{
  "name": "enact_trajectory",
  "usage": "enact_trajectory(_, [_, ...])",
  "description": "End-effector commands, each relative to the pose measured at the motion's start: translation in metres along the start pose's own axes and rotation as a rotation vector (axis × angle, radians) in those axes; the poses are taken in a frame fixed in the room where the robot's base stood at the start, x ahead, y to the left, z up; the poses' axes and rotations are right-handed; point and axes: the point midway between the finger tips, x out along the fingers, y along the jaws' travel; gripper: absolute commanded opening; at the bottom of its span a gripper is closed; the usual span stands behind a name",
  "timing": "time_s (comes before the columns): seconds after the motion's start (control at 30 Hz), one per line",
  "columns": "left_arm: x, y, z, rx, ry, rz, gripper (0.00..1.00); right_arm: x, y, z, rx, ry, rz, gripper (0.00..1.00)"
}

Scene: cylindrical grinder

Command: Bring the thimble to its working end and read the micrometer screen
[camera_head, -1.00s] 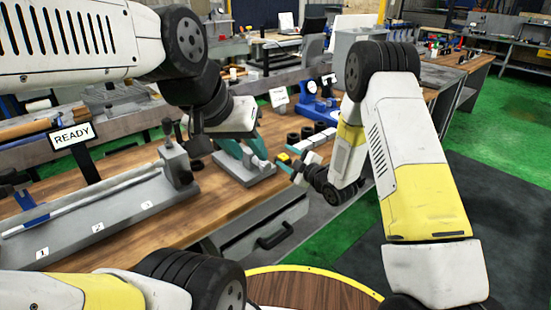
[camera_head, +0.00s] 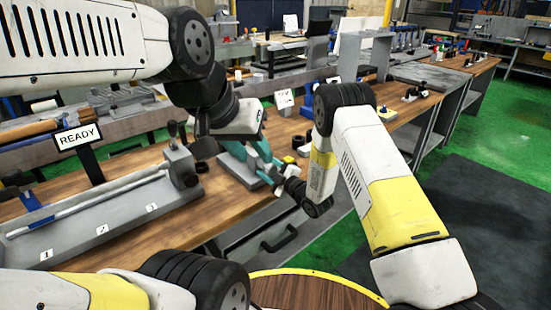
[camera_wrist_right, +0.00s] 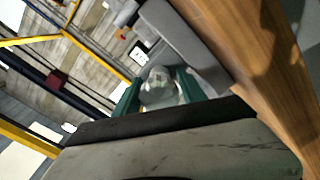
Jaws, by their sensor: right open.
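The micrometer sits on a grey stand (camera_head: 240,172) on the wooden bench, mostly hidden by my grippers in the head view. My left gripper (camera_head: 240,150) reaches down over it; whether it is open or shut is unclear. My right gripper (camera_head: 267,165) comes in from the right, close to the stand. In the right wrist view, its teal fingers (camera_wrist_right: 158,95) are open on either side of a whitish rounded part (camera_wrist_right: 160,87), probably the thimble. Contact cannot be told. A small white screen (camera_wrist_right: 140,52) shows beyond; its reading is too small.
At left are a long grey fixture (camera_head: 110,215) with numbered labels and a READY sign (camera_head: 78,136). Dark round parts (camera_head: 301,140) lie behind my right gripper. A drawer handle (camera_head: 278,238) sticks out below the bench edge.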

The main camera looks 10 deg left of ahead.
Motion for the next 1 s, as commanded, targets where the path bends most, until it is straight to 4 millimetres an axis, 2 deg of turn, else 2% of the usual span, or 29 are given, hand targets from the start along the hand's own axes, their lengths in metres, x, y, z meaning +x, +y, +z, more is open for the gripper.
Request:
enact_trajectory(0.33, [0.0000, 0.0000, 0.0000, 0.000, 0.000, 0.000, 0.36, 0.0062, -0.0002, 0.0003, 0.000, -0.001, -0.001, 0.48])
enact_trajectory(0.37, [0.0000, 0.0000, 0.0000, 0.000, 0.000, 0.000, 0.36, 0.0062, -0.0002, 0.0003, 0.000, -0.001, -0.001, 0.44])
enact_trajectory(0.5, [0.0000, 0.0000, 0.0000, 0.000, 0.000, 0.000, 0.36, 0.0061, -0.0001, 0.0003, 0.000, -0.001, -0.001, 0.17])
enact_trajectory(0.6, [0.0000, 0.0000, 0.0000, 0.000, 0.000, 0.000, 0.36, 0.0060, -0.0002, 0.0003, 0.000, -0.001, -0.001, 0.00])
enact_trajectory(1.0, [0.0000, 0.0000, 0.0000, 0.000, 0.000, 0.000, 0.36, 0.0055, 0.0008, 0.0012, 0.085, -0.003, 0.002, 0.00])
